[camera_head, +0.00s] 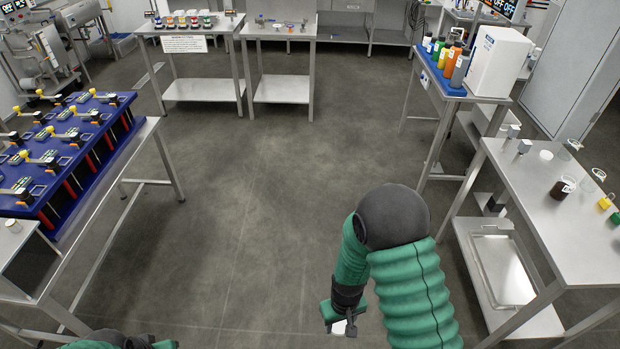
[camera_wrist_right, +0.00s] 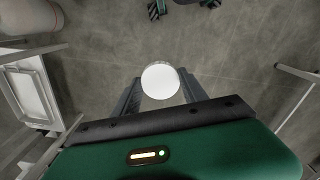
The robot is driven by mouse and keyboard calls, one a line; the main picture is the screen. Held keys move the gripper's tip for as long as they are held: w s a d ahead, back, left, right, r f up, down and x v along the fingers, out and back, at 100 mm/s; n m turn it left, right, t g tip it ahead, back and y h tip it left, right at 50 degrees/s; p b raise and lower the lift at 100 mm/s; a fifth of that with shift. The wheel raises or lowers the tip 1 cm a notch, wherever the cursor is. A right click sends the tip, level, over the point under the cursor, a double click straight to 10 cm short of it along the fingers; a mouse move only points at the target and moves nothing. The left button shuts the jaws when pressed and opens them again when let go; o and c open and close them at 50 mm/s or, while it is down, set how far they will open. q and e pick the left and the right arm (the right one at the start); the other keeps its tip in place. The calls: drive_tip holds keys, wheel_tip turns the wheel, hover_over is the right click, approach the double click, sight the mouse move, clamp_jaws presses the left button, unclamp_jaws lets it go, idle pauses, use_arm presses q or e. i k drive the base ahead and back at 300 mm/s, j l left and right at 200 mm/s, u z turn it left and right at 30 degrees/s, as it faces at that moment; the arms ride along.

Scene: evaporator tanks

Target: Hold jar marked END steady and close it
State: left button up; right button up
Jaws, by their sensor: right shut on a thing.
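My right gripper (camera_head: 341,322) is low in front of me, above the floor and away from the tables. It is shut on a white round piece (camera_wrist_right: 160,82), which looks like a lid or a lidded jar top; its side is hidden. The white piece also shows in the head view (camera_head: 339,328). My left gripper (camera_head: 138,341) shows only partly at the bottom edge; its fingers cannot be judged. A glass jar with dark red contents (camera_head: 563,188) stands on the right table. No END marking can be read on any jar.
The right steel table (camera_head: 560,225) also carries a white round piece (camera_head: 546,155) and yellow items (camera_head: 606,202). A blue rack (camera_head: 75,150) stands on the left table. Bottles (camera_head: 448,60) stand on the back right table. The floor between is clear.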

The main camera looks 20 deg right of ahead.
sight(564, 185)
drive_tip(key=i+l+z, duration=0.3)
drive_tip(key=i+z, duration=0.15)
drive_tip(key=i+l+z, duration=0.1)
drive_tip(key=i+z, duration=0.4)
drive_tip(key=i+j+z, duration=0.1)
drive_tip(key=i+z, duration=0.35)
drive_tip(key=i, duration=0.2)
drive_tip(key=i+j+z, duration=0.3)
drive_tip(key=i+z, duration=0.45)
drive_tip(key=z, duration=0.15)
drive_tip(key=i+j+z, duration=0.1)
drive_tip(key=i+z, duration=0.15)
drive_tip(key=z, duration=0.15)
drive_tip(key=i+j+z, duration=0.2)
drive_tip(key=z, duration=0.25)
drive_tip(key=i+j+z, duration=0.25)
drive_tip(key=z, duration=0.2)
drive_tip(key=i+j+z, duration=0.25)
drive_tip(key=j+z, duration=0.15)
drive_tip(key=i+j+z, duration=0.1)
drive_tip(key=j+z, duration=0.35)
drive_tip(key=l, duration=0.1)
